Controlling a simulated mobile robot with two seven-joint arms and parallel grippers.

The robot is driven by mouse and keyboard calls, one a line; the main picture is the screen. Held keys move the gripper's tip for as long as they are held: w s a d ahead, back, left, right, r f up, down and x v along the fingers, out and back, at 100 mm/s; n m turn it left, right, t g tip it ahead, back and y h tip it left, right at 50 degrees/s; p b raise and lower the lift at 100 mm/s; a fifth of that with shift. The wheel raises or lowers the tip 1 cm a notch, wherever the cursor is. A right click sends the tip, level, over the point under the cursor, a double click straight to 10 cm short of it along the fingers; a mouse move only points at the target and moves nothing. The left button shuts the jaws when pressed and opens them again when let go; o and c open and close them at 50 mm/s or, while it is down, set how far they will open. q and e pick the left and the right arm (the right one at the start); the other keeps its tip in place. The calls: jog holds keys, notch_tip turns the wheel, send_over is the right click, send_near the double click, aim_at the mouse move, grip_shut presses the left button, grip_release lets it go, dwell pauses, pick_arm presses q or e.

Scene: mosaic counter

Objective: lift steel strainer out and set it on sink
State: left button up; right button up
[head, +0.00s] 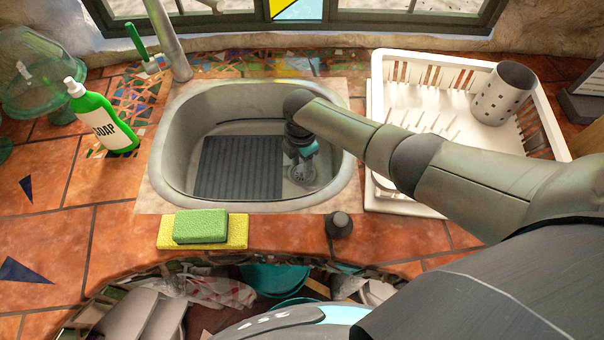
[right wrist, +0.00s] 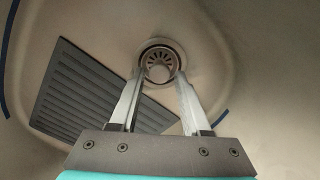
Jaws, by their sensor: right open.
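The steel strainer (right wrist: 160,61) sits in the drain at the bottom of the sink, a round slotted basket with a knob in its middle. In the head view the strainer (head: 302,173) shows just below my right gripper (head: 301,158). The sink (head: 172,150) is a grey basin set in the counter. My right arm reaches into it from the right. In the right wrist view my right gripper (right wrist: 158,84) is open, its fingers pointing at the strainer with the knob between their tips in the picture. I cannot tell whether they touch it. My left gripper is not in view.
A dark ribbed mat (head: 238,167) lies in the sink. A soap bottle (head: 103,118) stands left; a white dish rack (head: 547,112) stands right.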

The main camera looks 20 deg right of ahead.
jog(key=shift+f, duration=0.65)
jog(key=shift+c, duration=0.2)
grip_shut()
